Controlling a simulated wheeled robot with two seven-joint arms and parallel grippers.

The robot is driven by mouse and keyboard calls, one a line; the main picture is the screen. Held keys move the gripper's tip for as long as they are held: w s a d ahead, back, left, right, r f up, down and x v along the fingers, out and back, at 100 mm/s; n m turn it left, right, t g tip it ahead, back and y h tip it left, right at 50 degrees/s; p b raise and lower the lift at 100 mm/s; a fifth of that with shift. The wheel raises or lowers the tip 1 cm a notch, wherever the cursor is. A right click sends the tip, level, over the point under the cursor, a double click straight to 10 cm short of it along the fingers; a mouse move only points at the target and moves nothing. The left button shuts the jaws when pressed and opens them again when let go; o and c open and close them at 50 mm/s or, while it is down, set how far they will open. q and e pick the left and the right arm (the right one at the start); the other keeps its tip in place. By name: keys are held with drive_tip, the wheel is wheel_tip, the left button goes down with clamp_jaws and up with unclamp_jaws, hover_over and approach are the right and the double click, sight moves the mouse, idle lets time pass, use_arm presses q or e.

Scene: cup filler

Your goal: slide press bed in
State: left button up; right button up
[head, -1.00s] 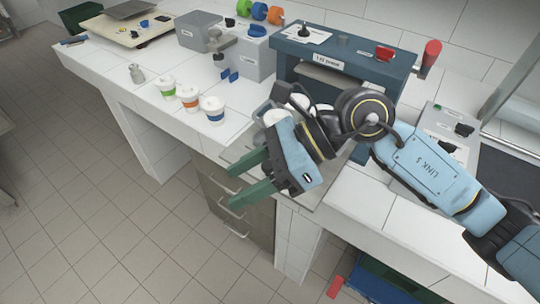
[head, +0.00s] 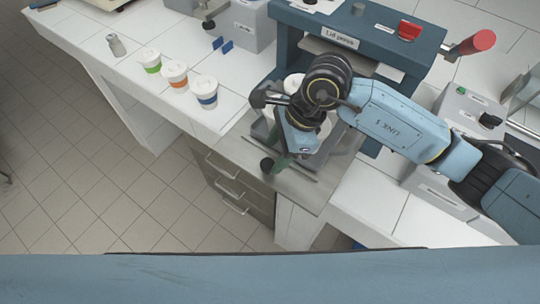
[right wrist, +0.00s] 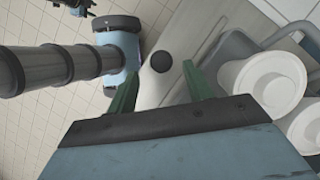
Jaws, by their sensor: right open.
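The blue lid press (head: 340,41) stands on the counter, with its grey press bed (head: 343,160) pulled out toward the front. White lidded cups (right wrist: 264,84) sit in the bed, partly hidden by my right arm in the head view. A round black knob (head: 267,165) is at the bed's front; it also shows in the right wrist view (right wrist: 161,61). My right gripper (head: 281,166) is open, its green fingers pointing down close to the knob. In the right wrist view the knob appears between and beyond the fingertips (right wrist: 160,85). Contact cannot be told.
Three white cups with green, orange (head: 174,76) and blue bands stand on the counter to the left. A red-ended lever (head: 473,43) juts from the press's right side. A grey box (head: 455,130) stands right of the press. Drawers (head: 232,183) are below.

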sight(268, 163)
drive_tip(key=x, duration=0.2)
drive_tip(key=shift+a+f, duration=0.15)
drive_tip(key=shift+f, duration=0.1)
drive_tip(key=shift+a+f, duration=0.15)
drive_tip(key=shift+f, duration=0.4)
drive_tip(key=shift+c, duration=0.5)
use_arm(q)
drive_tip(key=shift+w+d+r, duration=0.1)
drive_tip(key=shift+w, duration=1.05)
use_arm(e)
clamp_jaws()
